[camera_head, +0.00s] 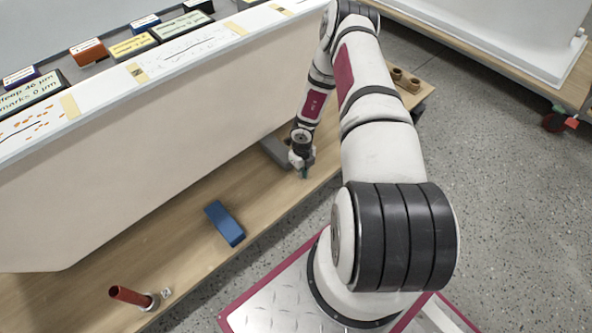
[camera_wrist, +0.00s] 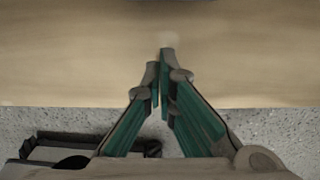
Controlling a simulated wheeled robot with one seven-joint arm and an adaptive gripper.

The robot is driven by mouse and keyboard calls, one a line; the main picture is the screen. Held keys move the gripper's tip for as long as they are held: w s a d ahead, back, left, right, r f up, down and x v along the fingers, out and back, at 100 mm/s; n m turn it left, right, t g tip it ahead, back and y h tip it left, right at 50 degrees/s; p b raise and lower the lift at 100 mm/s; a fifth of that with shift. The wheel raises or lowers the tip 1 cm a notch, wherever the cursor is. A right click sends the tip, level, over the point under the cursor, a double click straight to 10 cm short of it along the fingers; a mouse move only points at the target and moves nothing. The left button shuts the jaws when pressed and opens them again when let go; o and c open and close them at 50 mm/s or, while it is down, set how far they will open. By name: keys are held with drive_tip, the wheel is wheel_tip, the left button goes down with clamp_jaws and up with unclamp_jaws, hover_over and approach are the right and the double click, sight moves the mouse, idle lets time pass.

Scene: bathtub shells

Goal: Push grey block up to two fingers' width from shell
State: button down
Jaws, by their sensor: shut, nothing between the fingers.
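The grey block (camera_head: 274,150) lies on the wooden board (camera_head: 185,255), close to the lower edge of the large off-white shell (camera_head: 130,170). The width of the gap between them cannot be told. My gripper (camera_head: 305,172) is shut and empty, pointing down just to the right of the block and partly covering it in the head view. Whether they touch is unclear. In the wrist view my gripper (camera_wrist: 160,60) has its green-padded fingers together over the board (camera_wrist: 70,60). The block is not clearly seen there.
A blue block (camera_head: 225,224) lies nearer on the board. Small brown cups (camera_head: 405,80) stand at the board's far end. Speckled floor (camera_head: 500,190) lies right of the board.

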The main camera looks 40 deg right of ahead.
wheel_tip(320, 180, up, 10)
drive_tip(key=p, duration=0.3)
drive_tip(key=shift+p, duration=0.4)
drive_tip(key=shift+s, duration=0.15)
